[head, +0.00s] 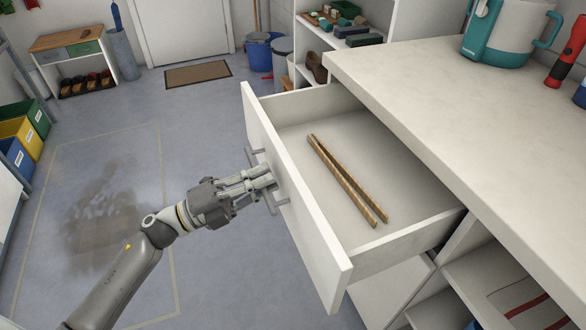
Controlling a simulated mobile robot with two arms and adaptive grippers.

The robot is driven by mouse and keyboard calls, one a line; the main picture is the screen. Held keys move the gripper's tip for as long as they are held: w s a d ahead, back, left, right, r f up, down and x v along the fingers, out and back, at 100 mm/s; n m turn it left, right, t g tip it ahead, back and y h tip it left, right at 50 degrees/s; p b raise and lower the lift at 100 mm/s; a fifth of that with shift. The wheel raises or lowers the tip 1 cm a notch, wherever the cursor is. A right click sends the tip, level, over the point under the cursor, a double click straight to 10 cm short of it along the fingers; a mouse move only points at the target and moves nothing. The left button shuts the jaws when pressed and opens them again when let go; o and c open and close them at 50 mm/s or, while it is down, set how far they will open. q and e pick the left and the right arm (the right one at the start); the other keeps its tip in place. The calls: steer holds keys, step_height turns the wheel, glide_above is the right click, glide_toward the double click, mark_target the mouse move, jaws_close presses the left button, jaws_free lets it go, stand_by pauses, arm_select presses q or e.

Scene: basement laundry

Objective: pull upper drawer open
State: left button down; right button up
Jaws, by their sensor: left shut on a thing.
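The upper drawer (330,270) is white and stands pulled out well beyond the cabinet, under the counter top. Wooden tongs (345,182) lie inside it on the drawer floor. A grey bar handle (281,205) is on the drawer's front face. My left gripper (265,178) is at the front face and shut on the handle, with its fingers hiding the handle's middle. My left arm reaches in from the lower left. My right gripper is not in view.
On the white counter (450,100) stand a teal and white jug (508,32) and a red-black tool (568,52). Open shelves (510,290) are below at right. Floor left of the drawer is clear, with a dark stain (105,210). Coloured bins (20,135) stand at far left.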

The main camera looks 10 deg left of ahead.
arm_select(q)
steer(key=shift+s+a, duration=0.7)
steer(key=shift+a, duration=0.25)
steer(key=shift+s+a, duration=0.7)
steer(key=shift+a, duration=0.2)
steer(key=c, duration=1.5)
jaws_free()
steer(key=shift+c, duration=0.2)
steer(key=v, duration=1.2)
steer(key=shift+w, duration=0.1)
